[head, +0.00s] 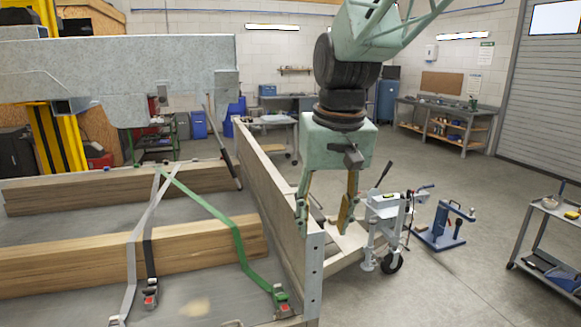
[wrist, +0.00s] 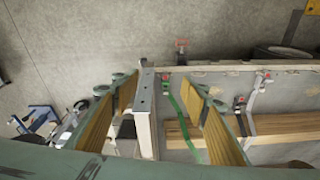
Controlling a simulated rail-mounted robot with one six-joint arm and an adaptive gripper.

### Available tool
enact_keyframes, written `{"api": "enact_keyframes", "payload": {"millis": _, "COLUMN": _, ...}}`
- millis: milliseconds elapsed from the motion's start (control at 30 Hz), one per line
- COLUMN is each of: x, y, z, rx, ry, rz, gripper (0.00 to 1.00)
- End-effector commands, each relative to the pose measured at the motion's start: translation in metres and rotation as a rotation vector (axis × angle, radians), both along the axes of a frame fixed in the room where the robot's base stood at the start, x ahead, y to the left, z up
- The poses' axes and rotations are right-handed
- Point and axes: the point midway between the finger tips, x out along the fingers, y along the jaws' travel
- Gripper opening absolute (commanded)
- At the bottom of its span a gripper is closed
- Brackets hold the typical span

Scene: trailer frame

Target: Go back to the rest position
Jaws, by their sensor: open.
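My gripper (head: 326,212) hangs downward in the head view, at the right end of the trailer's side board (head: 272,190). Its fingers are spread wide apart with nothing between them. In the wrist view my gripper (wrist: 160,95) also shows open, with yellow inner pads on both fingers. The board's metal end post (wrist: 145,95) shows between the fingers in that view, below them; I cannot tell how far. No rest position is marked in either view.
The trailer bed holds timber beams (head: 135,255), a green strap (head: 225,222) and grey straps with ratchets. A jack with a wheel (head: 388,222) and a blue stand (head: 440,228) are right of my gripper. A cart (head: 553,240) stands far right. Open floor lies between.

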Motion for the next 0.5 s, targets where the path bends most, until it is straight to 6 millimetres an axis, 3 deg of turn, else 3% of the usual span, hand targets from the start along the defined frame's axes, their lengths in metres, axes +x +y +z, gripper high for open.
{"api": "enact_keyframes", "payload": {"millis": 500, "x": -0.084, "y": -0.055, "z": 0.031, "rx": 0.002, "ry": -0.042, "rz": -0.038, "gripper": 0.41}}
